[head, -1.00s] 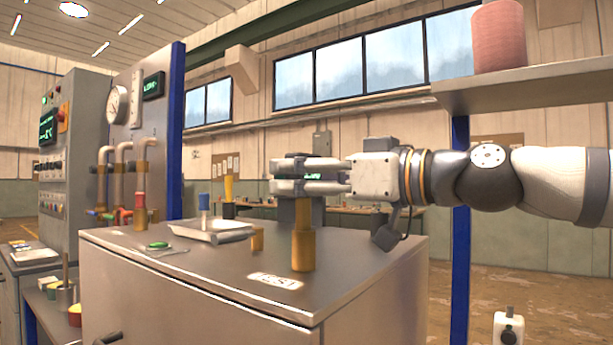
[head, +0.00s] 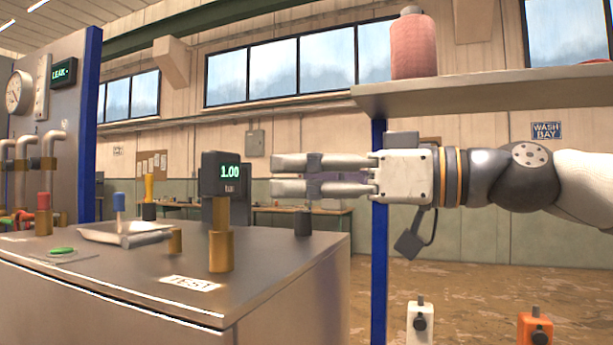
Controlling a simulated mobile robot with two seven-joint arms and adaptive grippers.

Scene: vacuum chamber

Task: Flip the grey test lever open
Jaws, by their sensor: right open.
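The word TEST is on a white label (head: 191,283) on the grey cabinet top (head: 120,275). I cannot clearly pick out a grey lever there. A short dark cylinder (head: 303,223) stands near the cabinet's right corner, below my fingers. My right gripper (head: 278,174) is open and level, to the right of the gauge and apart from it. I see nothing clearly held in it. My left gripper is not in view.
A blue-handled part (head: 119,202) stands by a metal tray (head: 100,236) on the cabinet. A small brass stub (head: 175,240) and a yellow-topped post (head: 148,187) are near. A shelf (head: 480,92) with a red container (head: 414,48) is above my right arm. A blue upright (head: 378,285) stands below it.

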